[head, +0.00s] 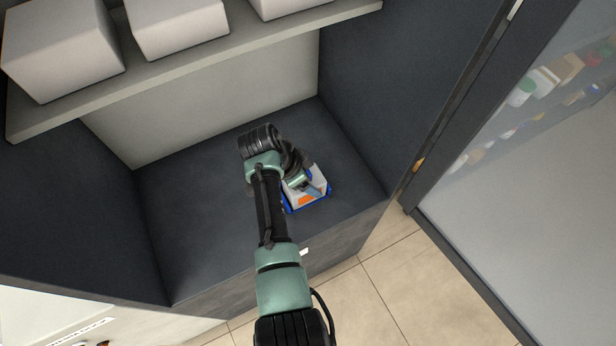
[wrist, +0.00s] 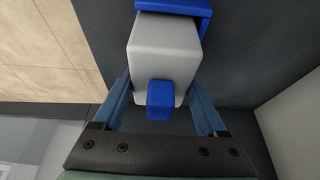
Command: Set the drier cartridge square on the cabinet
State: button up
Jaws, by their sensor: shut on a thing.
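The drier cartridge (head: 308,199) is a white box with blue edges and an orange patch on one face. It is on or just above the dark cabinet surface (head: 220,215), near the front right; I cannot tell if it touches. In the wrist view the cartridge (wrist: 165,52) shows its pale body, a blue end and a blue knob. My gripper (head: 308,186) is shut on it, with a blue-grey finger on each side of the body, as the wrist view shows (wrist: 160,98). My arm hides part of the cartridge in the head view.
A shelf (head: 230,47) with white boxes (head: 62,48) hangs above the back of the cabinet. Dark side walls (head: 385,80) stand left and right. The cabinet surface left of my arm is clear. A glass-fronted case (head: 540,150) with small goods stands at the right.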

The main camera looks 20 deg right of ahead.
jog(key=shift+f, duration=0.15)
jog(key=o, duration=1.5)
jog(key=p+v, duration=0.2)
jog(key=v, duration=1.1)
jog(key=shift+d, duration=0.1)
